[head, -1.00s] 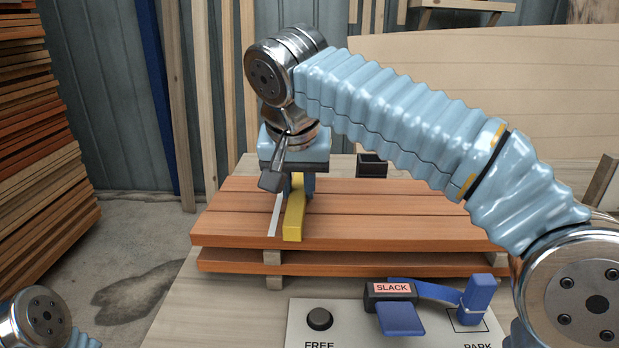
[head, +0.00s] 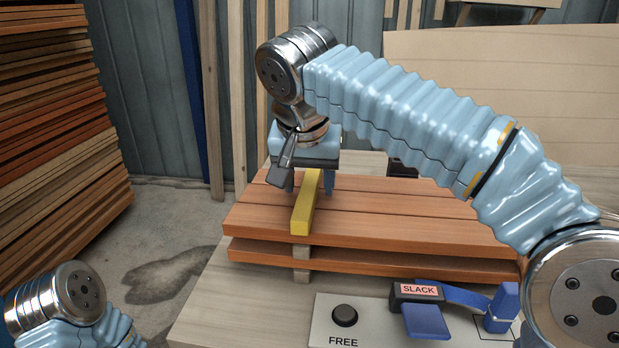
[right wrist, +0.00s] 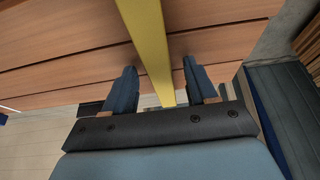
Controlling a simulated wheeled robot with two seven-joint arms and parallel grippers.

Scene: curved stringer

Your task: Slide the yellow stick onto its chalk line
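The yellow stick (head: 301,214) lies across the reddish boards (head: 400,218) near their left end, in line with the spacer block below. It also shows in the right wrist view (right wrist: 150,45), running between my fingers. No white chalk line shows beside the stick; where it was seen is now covered by the stick. My right gripper (head: 309,187) is over the stick's far part, one finger on each side. The right wrist view shows the gripper (right wrist: 160,68) open, with a gap between each finger and the stick. My left gripper is out of view.
Stacked boards (head: 55,140) stand on the left. A large pale curved panel (head: 520,100) stands behind on the right.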

